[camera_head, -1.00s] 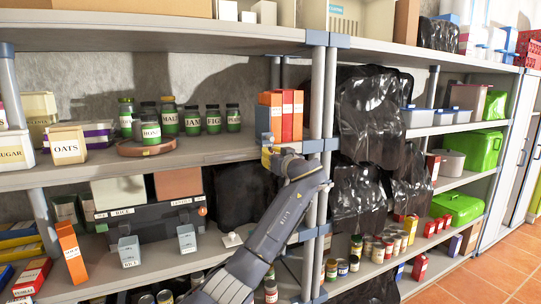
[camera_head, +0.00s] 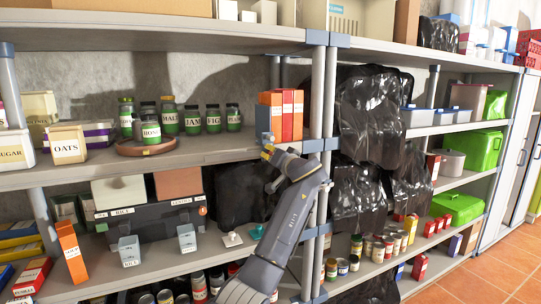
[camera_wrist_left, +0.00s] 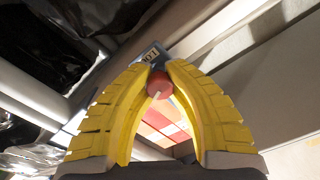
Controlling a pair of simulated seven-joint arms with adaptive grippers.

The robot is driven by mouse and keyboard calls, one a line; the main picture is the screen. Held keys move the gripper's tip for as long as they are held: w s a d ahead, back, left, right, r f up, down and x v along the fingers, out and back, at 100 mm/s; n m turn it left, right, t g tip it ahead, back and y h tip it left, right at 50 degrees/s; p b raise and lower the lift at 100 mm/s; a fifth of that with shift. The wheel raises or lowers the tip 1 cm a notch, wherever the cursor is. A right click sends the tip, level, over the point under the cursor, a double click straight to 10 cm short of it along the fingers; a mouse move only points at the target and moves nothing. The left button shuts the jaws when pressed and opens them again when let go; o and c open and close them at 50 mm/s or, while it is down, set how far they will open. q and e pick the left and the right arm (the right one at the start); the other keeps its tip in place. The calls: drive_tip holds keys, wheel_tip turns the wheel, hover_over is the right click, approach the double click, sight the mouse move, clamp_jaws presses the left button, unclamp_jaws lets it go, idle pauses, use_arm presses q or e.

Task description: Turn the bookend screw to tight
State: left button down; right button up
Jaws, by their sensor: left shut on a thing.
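My left gripper (camera_head: 266,152) is at the front edge of the middle shelf, below the grey-blue bookend (camera_head: 263,118). The bookend stands at the left side of the orange and red boxes (camera_head: 287,114). In the left wrist view, the yellow fingertips (camera_wrist_left: 158,82) are shut on a round red screw knob (camera_wrist_left: 158,86) with a pale pointer. A grey-blue part with a small label (camera_wrist_left: 150,54) shows just beyond the fingertips. The screw is hidden by the gripper in the head view. My right gripper is not in view.
A grey shelf post (camera_head: 317,90) rises right of the boxes. Black plastic sheeting (camera_head: 370,115) hangs beyond it. Shelf space between jars and bookend is clear.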

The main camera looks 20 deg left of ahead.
use_arm(q)
drive_tip(key=shift+r+m, duration=0.25)
drive_tip(key=shift+m, duration=0.05)
drive_tip(key=c, duration=1.4)
unclamp_jaws()
drive_tip(key=shift+d, duration=0.1)
drive_tip(key=shift+c, duration=0.2)
drive_tip(key=o, duration=0.3)
drive_tip(key=shift+f, duration=0.1)
drive_tip(key=v, duration=1.2)
